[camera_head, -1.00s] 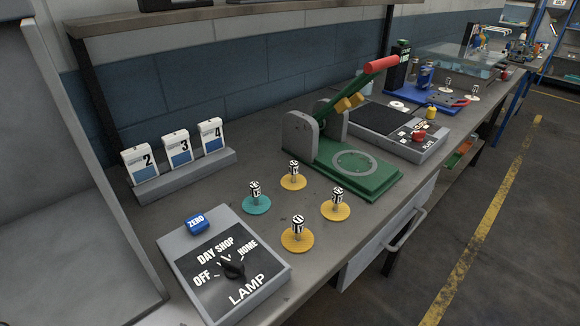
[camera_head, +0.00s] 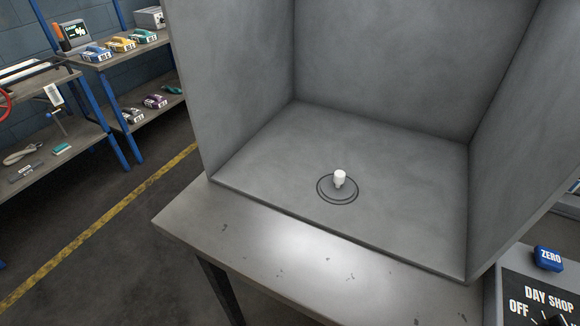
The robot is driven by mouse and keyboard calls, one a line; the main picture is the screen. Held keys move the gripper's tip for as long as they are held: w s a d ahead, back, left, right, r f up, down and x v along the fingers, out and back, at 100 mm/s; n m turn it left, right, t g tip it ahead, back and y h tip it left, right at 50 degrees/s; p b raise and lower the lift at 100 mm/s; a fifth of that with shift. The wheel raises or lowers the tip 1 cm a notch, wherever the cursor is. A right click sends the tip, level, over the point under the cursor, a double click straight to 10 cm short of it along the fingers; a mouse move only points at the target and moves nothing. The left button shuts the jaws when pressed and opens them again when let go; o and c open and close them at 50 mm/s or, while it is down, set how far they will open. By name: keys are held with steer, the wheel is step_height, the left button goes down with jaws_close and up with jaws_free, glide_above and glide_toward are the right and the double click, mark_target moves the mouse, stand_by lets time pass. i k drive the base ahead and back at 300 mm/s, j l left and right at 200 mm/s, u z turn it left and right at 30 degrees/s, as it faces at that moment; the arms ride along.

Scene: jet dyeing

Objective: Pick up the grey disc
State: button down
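A grey disc (camera_head: 326,186) lies on the floor of a grey open-fronted booth, inside a thin dark ring outline. A small white knob or cap (camera_head: 340,178) stands upright on the disc, and its lower part looks darker. My gripper is not in view.
The grey booth has side walls and a back wall (camera_head: 390,60), open toward me, on a worn grey table (camera_head: 260,240). The lamp control box (camera_head: 535,290) with a blue ZERO button (camera_head: 549,258) stands at right. Shelves (camera_head: 140,90) with coloured items stand at left, beyond a yellow floor line.

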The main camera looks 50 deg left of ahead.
mark_target(336, 187)
steer(key=u, duration=1.05)
